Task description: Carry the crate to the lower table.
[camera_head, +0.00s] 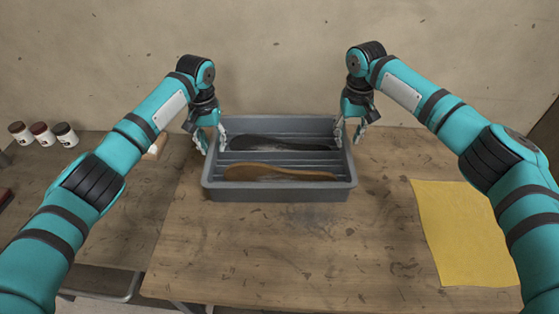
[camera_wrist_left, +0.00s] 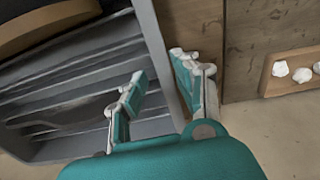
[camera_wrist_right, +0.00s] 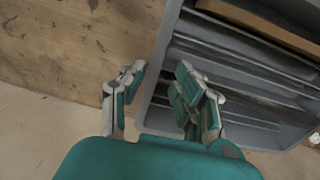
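The grey crate (camera_head: 285,191) rests on the wooden table (camera_head: 290,250). A brown sole (camera_head: 280,173) lies in its front part and a dark sole (camera_head: 275,143) in its back part. My left gripper (camera_head: 212,140) is open at the crate's left wall; in the left wrist view (camera_wrist_left: 158,90) one finger is inside and one outside that wall. My right gripper (camera_head: 348,133) is open at the right wall; in the right wrist view (camera_wrist_right: 157,88) its fingers likewise straddle the wall. The lower table (camera_head: 115,225) stands at the left, adjoining the crate's table.
Several jars (camera_head: 42,133) stand at the lower table's back left. A small wooden tray (camera_head: 156,146) with white pieces, seen in the left wrist view (camera_wrist_left: 270,75), sits near its right edge. A yellow sheet (camera_head: 463,232) lies at the right. A wall is behind.

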